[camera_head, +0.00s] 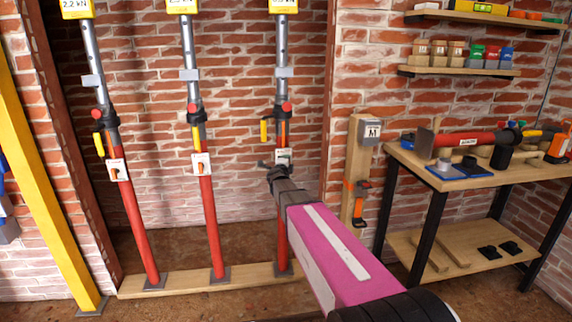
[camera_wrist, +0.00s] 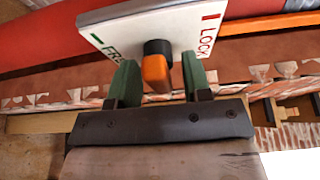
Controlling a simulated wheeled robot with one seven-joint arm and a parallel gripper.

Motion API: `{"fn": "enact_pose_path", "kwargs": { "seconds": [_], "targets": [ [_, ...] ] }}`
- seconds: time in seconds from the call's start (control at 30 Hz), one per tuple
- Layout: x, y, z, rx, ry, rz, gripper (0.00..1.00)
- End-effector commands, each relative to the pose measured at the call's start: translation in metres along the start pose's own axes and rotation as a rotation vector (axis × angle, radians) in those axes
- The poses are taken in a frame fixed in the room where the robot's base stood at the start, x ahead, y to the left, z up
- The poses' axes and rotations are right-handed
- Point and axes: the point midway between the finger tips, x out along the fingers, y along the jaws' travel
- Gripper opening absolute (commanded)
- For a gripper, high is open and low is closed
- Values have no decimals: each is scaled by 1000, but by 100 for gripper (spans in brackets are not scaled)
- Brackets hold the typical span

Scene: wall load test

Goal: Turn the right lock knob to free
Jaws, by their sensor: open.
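The right prop (camera_head: 283,215) is a red tube with a white lock plate (camera_head: 284,155) partway up. My gripper (camera_head: 276,170) is at this plate and covers the knob in the head view. In the wrist view the plate (camera_wrist: 121,32) reads FREE with a green mark at left and LOCK with a red mark at right. Its knob (camera_wrist: 156,70) is orange with a black part. My gripper (camera_wrist: 158,80) is open, with a green fingertip on each side of the knob. A gap shows at the left; contact at the right is unclear.
Two similar props stand left, the middle one (camera_head: 208,220) nearer. All stand on a wooden sill (camera_head: 190,284). A yellow post (camera_head: 45,190) leans at far left. A wooden post with a box (camera_head: 369,132) and a workbench (camera_head: 500,178) with tools stand right.

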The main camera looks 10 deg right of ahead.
Motion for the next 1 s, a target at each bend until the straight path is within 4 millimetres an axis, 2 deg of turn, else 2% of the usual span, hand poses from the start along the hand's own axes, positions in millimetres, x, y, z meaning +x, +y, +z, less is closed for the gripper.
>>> {"fn": "enact_pose_path", "kwargs": {
  "seconds": [0.27,0.6,0.7,1.0],
  "targets": [
    [-27,0,-1,0,0,0,45],
    [-90,-1,-1,1,-2,1,45],
    [-102,0,-1,1,-1,1,45],
    [-108,0,0,1,0,0,45]
  ]
}}
